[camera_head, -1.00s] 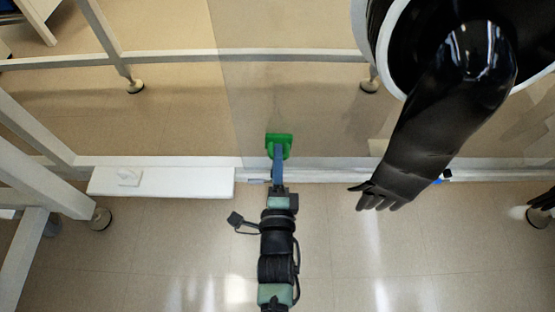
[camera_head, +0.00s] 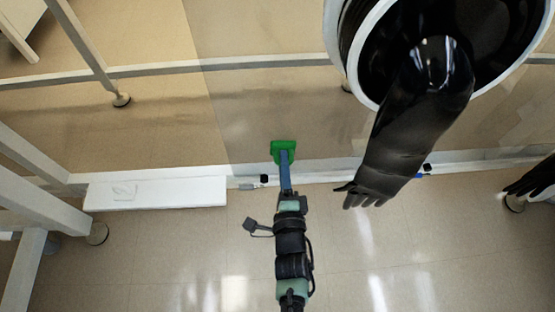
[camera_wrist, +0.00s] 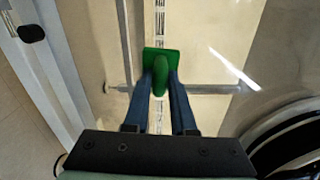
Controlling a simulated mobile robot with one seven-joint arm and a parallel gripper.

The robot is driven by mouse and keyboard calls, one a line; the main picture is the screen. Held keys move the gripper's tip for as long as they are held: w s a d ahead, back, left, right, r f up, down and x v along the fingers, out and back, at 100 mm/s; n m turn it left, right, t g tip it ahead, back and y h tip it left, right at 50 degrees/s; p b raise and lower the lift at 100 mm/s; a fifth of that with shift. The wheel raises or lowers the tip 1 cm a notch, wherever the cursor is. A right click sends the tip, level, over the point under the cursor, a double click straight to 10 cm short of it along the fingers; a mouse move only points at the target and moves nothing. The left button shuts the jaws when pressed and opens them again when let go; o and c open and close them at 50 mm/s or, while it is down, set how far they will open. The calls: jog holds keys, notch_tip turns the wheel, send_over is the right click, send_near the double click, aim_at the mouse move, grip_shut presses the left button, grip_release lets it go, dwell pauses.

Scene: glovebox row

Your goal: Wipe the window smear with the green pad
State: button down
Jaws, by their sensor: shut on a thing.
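My gripper (camera_head: 286,165) is shut on the green pad (camera_head: 284,147), which it holds by a raised handle. In the wrist view the two blue fingers (camera_wrist: 160,88) close on the handle of the pad (camera_wrist: 152,58). In the head view the pad overlaps the lower part of the clear window pane (camera_head: 240,115); I cannot tell whether it touches the pane. I cannot make out the smear for certain. A pale patch shows through the pane at the far right, and a white streak shows in the wrist view, possibly a reflection.
A black glove (camera_head: 405,130) hangs from a round port (camera_head: 345,70) right of my gripper. A ledge (camera_head: 325,170) with small black items runs below the pane.

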jog(key=shift+d+r+p, duration=0.2)
jog(key=shift+d+p, duration=0.3)
jog(key=shift+d, duration=0.2)
jog(key=shift+w+d+f+p, duration=0.15)
jog(key=shift+d+p, duration=0.45)
jog(key=shift+d, duration=0.65)
jog(key=shift+r+p, duration=0.85)
jog(key=shift+p, duration=0.1)
jog(key=shift+a+f, duration=0.15)
jog(key=shift+a, duration=1)
jog(key=shift+a+r+b, duration=0.2)
jog(key=shift+a+b, duration=0.45)
jog(key=shift+a, duration=2.3)
jog(key=shift+r+p, duration=0.75)
jog(key=shift+p, duration=0.05)
jog(key=shift+d+f, duration=0.2)
jog(key=shift+d, duration=0.6)
jog(key=shift+d+r, duration=0.1)
jog(key=shift+d, duration=3.2)
jog(key=shift+s, duration=0.2)
jog(key=shift+s+p, duration=1.3)
jog(key=shift+s, duration=1.65)
